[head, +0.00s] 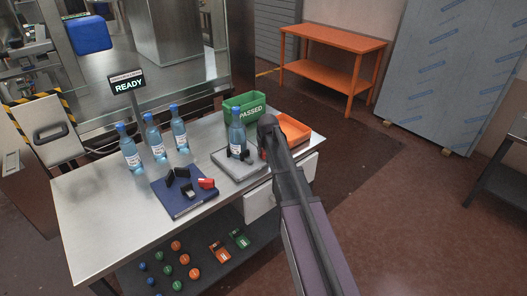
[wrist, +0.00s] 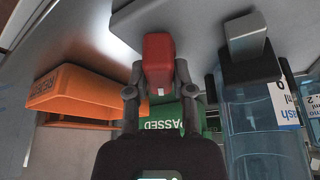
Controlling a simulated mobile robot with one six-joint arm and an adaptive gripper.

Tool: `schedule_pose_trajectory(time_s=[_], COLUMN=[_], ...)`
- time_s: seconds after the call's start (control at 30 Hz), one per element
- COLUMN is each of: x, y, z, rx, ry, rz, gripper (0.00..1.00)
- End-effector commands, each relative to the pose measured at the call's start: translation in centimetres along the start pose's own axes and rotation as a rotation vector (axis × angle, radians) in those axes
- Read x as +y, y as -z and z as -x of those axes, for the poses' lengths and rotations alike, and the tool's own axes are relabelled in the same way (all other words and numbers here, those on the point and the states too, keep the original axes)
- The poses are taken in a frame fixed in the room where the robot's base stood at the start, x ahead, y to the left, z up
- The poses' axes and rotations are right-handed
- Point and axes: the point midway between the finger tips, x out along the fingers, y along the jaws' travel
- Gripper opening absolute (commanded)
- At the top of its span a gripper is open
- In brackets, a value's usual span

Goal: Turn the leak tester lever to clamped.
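The leak tester (head: 228,163) is a grey plate on the metal table, with a blue bottle (head: 236,135) standing upright on it. The bottle also shows at the right of the wrist view (wrist: 265,135), with a black clamp part and grey block (wrist: 248,42) near it. The lever's red end (wrist: 158,55) is in the middle of the wrist view, between the two fingertips of my gripper (wrist: 159,85). The fingers appear to touch its sides. In the head view my dark arm hides the gripper and most of the lever.
A green PASSED bin (head: 243,106) and an orange bin (head: 292,130) stand behind the tester. Several bottles (head: 155,138) stand to the left, near a READY sign (head: 128,86).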

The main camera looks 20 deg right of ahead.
Motion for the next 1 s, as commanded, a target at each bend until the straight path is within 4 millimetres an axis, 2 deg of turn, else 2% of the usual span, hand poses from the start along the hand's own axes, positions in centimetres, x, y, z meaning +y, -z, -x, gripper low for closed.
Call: schedule_pose_trajectory(time_s=[0.27, 0.73, 1.0], x=[-0.02, 0.00, 0.01], y=[-0.01, -0.02, -0.06], z=[-0.02, -0.03, -0.01], rx=[-0.001, -0.002, -0.002], ry=[-0.010, -0.105, -0.123], rz=[-0.023, -0.250, -0.295], gripper=[0.00, 0.00, 0.00])
